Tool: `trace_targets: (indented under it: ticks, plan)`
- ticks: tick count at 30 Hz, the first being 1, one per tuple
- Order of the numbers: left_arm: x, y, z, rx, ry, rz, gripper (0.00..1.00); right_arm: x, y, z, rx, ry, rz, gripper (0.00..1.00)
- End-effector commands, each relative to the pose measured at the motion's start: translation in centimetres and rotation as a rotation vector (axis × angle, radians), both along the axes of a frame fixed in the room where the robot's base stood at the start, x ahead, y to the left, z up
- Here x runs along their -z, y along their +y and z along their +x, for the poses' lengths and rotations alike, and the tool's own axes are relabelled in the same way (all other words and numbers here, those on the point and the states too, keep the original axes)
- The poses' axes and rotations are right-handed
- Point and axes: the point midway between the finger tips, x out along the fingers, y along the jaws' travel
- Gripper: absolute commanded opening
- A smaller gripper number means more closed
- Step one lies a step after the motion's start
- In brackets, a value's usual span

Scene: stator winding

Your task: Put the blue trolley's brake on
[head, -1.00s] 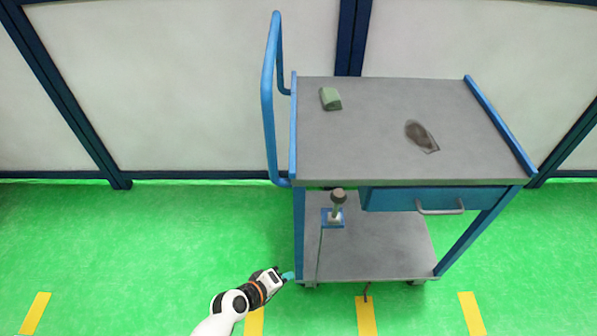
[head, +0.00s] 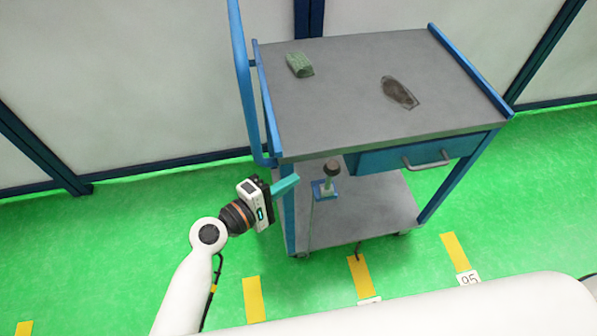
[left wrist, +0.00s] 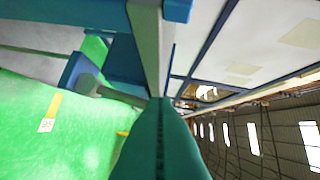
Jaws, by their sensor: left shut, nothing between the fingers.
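The blue trolley (head: 345,109) has a grey top, a drawer and a lower shelf. A lever with a dark round knob (head: 332,168) stands upright on a small blue plate (head: 325,190) between top and lower shelf. A small dark piece (head: 358,252) sticks out at the lower shelf's front edge; I cannot tell which part is the brake. My left gripper (head: 286,186), with teal fingers, is shut and empty at the trolley's front left leg, left of the lever. Its fingers also show in the left wrist view (left wrist: 160,142); contact with the leg is unclear. My right gripper is out of view.
A green block (head: 299,64) and a dark flat piece (head: 399,92) lie on the trolley top. The push handle (head: 243,85) rises at the left. Green floor with yellow marks (head: 254,300) is free in front. Wall panels stand behind.

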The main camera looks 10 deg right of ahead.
Motion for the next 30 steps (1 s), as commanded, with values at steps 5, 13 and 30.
trace_targets:
  ticks: [5,13,30]
  plan:
    - [0.1,-2.9,1.7,0.002,0.000,-0.003,0.00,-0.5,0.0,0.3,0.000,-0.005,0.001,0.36]
    - [0.7,-6.4,4.0,0.000,0.001,0.000,0.00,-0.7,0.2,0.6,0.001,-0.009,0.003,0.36]
    - [0.9,-7.4,4.6,0.000,-0.003,0.002,0.00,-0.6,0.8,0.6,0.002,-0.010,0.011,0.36]
